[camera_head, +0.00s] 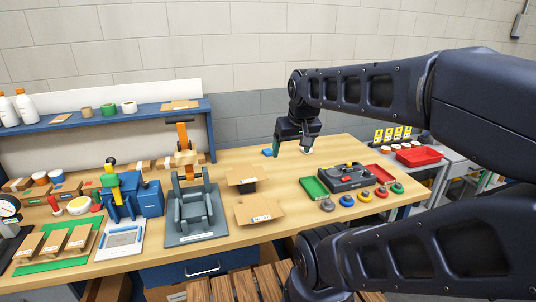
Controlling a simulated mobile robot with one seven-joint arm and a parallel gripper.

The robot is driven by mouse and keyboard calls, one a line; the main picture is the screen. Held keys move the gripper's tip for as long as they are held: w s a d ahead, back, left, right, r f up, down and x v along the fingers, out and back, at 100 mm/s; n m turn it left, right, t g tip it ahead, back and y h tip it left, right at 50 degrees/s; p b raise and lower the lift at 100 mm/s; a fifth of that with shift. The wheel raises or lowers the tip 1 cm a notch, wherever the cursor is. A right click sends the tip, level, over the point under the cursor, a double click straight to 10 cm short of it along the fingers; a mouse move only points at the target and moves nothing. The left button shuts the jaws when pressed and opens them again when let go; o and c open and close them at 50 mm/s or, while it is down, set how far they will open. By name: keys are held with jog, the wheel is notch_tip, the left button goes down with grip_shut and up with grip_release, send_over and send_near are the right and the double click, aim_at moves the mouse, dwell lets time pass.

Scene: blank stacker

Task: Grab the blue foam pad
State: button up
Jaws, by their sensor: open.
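A small blue pad (267,152), likely the foam pad, lies on the wooden workbench (270,185) near its back edge. My gripper (292,151) points down over the back of the bench, just right of the blue pad. Its fingers are apart, with nothing visible between them. The left finger is close to the pad's right side in the picture; whether they touch cannot be told. The pad is small in view, and the finger may cover part of it.
Open cardboard boxes (258,212), a grey fixture (196,212), a green tray (314,188) and a dark control box (346,178) stand nearer on the bench. Several coloured knobs (347,201) line the front right. A blue shelf (150,115) stands at the back left.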

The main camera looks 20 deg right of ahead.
jog(key=shift+w, duration=0.1)
jog(key=w+d+r+n+g+h, duration=0.1)
jog(key=w+r+n, duration=0.15)
jog(key=w, duration=0.55)
jog(key=w+d+r+n, duration=0.1)
jog(key=w+n, duration=0.2)
jog(key=w, duration=0.4)
jog(key=n+g+h, duration=0.3)
jog(key=n, duration=1.2)
send_over(267, 150)
jog(key=s+a, duration=0.1)
jog(key=a, duration=0.4)
notch_tip(267, 150, down, 25)
jog(key=shift+m, duration=0.25)
jog(key=x, duration=1)
jog(key=shift+d, duration=0.45)
jog(key=shift+h, duration=0.3)
jog(key=c, duration=1.1)
